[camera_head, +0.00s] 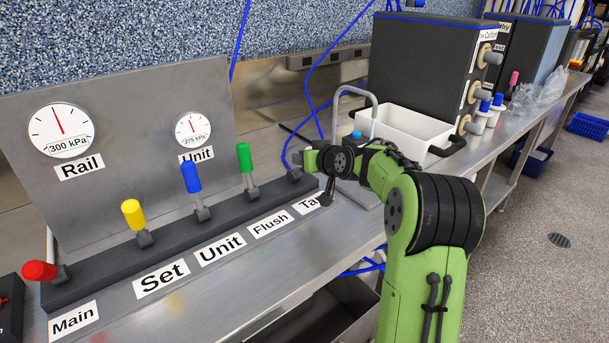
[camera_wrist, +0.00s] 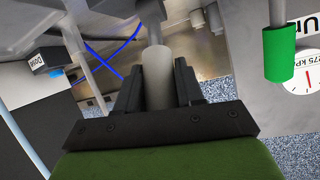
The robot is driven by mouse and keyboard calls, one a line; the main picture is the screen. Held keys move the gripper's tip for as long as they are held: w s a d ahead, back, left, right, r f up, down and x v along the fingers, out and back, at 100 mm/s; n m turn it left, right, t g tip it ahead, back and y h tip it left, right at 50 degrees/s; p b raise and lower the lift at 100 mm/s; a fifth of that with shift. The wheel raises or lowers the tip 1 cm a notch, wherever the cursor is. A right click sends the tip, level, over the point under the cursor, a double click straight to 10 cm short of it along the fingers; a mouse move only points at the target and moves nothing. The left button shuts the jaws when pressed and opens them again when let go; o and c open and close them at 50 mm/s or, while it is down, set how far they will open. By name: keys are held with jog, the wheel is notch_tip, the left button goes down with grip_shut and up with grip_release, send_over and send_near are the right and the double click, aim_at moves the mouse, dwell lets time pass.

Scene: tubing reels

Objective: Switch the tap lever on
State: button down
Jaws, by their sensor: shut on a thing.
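The tap lever is at the right end of the dark lever bar (camera_head: 175,228), behind the partly hidden "Tap" label (camera_head: 309,203). Its handle is mostly hidden by my gripper (camera_head: 301,159) in the head view. In the wrist view, its pale grey cylindrical handle (camera_wrist: 157,78) sits between the dark jaws of my gripper (camera_wrist: 157,92), which are shut on it. A narrower metal stem (camera_wrist: 152,22) continues from the handle. The lever's exact tilt cannot be told.
A curved faucet (camera_head: 355,90) and a white basin (camera_head: 415,128) are beyond my gripper.

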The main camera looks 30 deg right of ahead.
jog(key=shift+s+f+t+b, duration=0.4)
jog(key=shift+t+b, duration=0.2)
jog(key=shift+b, duration=0.65)
jog(key=shift+d, duration=0.1)
jog(key=c, duration=0.8)
grip_release()
jog(key=shift+r, duration=0.1)
jog(key=p+v, duration=0.1)
jog(key=v, duration=1.4)
jog(key=shift+s+d, duration=0.15)
jog(key=shift+s, duration=0.25)
